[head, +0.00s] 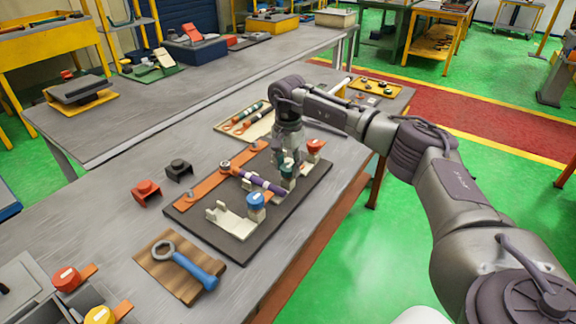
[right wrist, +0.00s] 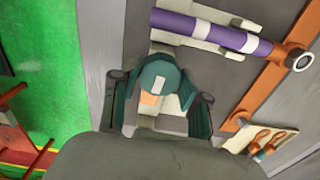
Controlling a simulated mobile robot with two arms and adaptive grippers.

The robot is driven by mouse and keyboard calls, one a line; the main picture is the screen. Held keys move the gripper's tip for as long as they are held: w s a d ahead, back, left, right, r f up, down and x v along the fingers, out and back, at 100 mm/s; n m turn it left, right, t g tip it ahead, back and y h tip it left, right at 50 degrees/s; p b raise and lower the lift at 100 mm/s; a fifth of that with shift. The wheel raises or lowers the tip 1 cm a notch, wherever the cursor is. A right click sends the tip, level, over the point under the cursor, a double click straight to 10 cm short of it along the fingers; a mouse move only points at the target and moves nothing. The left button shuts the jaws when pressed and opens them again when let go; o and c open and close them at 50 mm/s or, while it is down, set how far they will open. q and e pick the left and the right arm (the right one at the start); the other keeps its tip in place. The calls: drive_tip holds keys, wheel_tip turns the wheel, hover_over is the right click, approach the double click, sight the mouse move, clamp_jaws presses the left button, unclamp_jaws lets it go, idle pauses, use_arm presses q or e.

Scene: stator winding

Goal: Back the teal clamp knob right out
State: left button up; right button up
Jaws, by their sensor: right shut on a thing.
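The teal clamp knob (head: 287,166) sits on its pale clamp at the right side of the dark board (head: 195,223), beside the end of a purple bar (head: 268,185). My right gripper (head: 287,158) reaches down over it from above. In the right wrist view, the teal knob (right wrist: 157,76), with a pale mark on top, sits between the two fingers of my right gripper (right wrist: 158,95), which is shut on it. The purple bar (right wrist: 195,27) lies in pale holders just beyond. The knob's stem is hidden. My left gripper is not in view.
A blue knob (head: 256,201) and a red knob (head: 315,146) stand on either side of the teal one. An orange bar (head: 213,190) runs along the board. A blue-handled wrench (head: 190,265) lies on a wooden block.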

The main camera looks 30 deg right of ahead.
sight(288, 167)
drive_tip(key=shift+s+f+n, duration=0.15)
drive_tip(key=shift+f+n, duration=0.15)
drive_tip(key=o, duration=1.1)
drive_tip(key=shift+r, duration=0.1)
drive_tip(key=shift+r, duration=0.2)
wheel_tip(288, 167, up, 12)
drive_tip(key=shift+f, duration=0.2)
